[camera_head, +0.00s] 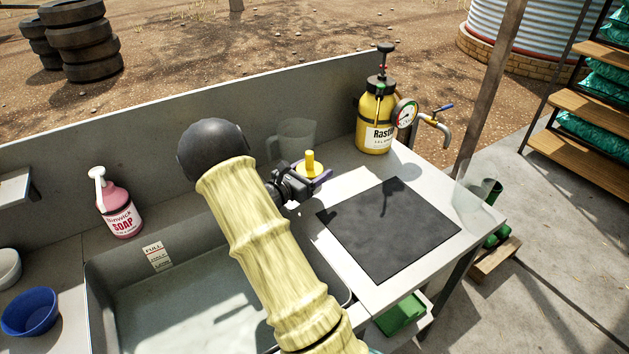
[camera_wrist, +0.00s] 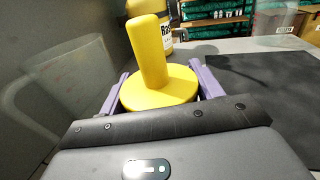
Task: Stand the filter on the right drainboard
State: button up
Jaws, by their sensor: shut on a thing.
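The yellow filter (camera_head: 310,161), a round disc with an upright post, is between the purple fingers of my gripper (camera_head: 309,181). It also shows in the wrist view (camera_wrist: 150,55), post up and leaning slightly, with a finger on each side of the disc. My gripper is shut on it. The filter is at the left, back part of the right drainboard (camera_head: 365,295), left of the black mat (camera_head: 390,228). Its underside is hidden, so I cannot tell whether it touches the surface.
A clear jug (camera_head: 297,138) stands just behind my gripper, near the backsplash (camera_head: 180,120). A yellow sprayer (camera_head: 374,122) with a gauge stands at the back of the drainboard. A clear cup-like thing (camera_head: 478,187) is at the right edge. The mat is bare. The sink (camera_head: 180,305) lies left.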

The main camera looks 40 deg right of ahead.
jog(key=shift+f, duration=1.85)
jog(key=shift+f, duration=0.15)
jog(key=o, duration=1)
jog(key=shift+a, duration=0.2)
jog(key=s+a+b, duration=0.1)
jog(key=s+a, duration=0.1)
jog(key=a, duration=0.9)
jog(key=shift+a+r, duration=0.2)
jog(key=shift+a, duration=0.05)
